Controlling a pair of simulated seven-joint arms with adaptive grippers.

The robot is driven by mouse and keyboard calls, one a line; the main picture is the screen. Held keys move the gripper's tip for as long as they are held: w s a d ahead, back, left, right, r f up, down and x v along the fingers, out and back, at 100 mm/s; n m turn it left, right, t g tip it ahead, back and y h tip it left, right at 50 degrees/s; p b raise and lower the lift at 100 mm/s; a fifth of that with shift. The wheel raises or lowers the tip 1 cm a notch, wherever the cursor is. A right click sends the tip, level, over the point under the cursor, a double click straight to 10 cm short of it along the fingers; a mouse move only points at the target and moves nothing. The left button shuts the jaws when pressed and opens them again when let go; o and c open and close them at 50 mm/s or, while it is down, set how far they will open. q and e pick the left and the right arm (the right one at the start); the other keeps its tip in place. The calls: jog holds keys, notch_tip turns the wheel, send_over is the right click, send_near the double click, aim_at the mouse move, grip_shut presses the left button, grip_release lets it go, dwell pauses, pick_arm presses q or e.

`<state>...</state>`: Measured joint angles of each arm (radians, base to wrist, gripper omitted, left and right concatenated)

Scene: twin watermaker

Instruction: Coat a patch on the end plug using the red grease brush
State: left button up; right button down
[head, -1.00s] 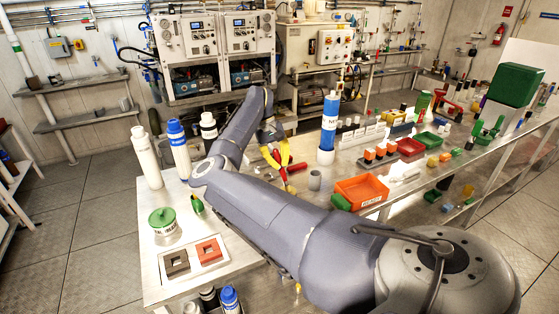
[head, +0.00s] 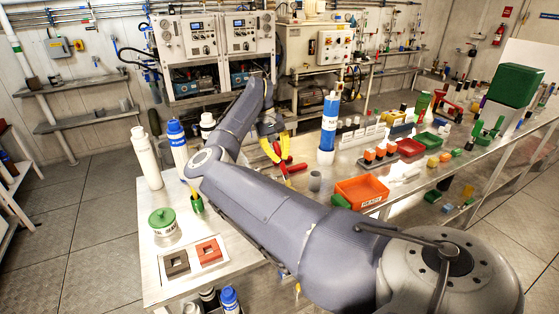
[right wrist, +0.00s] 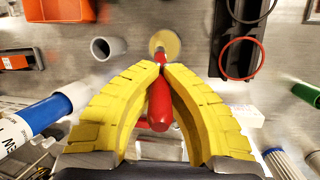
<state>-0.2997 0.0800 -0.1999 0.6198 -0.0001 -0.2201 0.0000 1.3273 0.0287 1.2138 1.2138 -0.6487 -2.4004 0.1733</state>
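My right gripper (head: 279,158) shows yellow fingers over the middle of the table in the head view. In the right wrist view its fingertips (right wrist: 161,67) meet around the red grease brush (right wrist: 159,105), whose handle end points at the camera between the fingers. Red also shows by the fingers in the head view. Beyond the tips the red runs to a tan round disc (right wrist: 165,42) with a pale rim. I cannot tell whether this disc is part of the brush or the end plug, or whether they touch. My left gripper is not in view.
Near the gripper are a grey cup (head: 314,180), a blue-and-white cylinder (head: 328,128) and an orange tray (head: 361,191). A black holder (right wrist: 243,45) with a red ring is close by in the wrist view. A green-lidded pot (head: 163,222) stands front left.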

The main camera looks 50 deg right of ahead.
aim_at(279, 148)
jog(key=shift+r, duration=1.95)
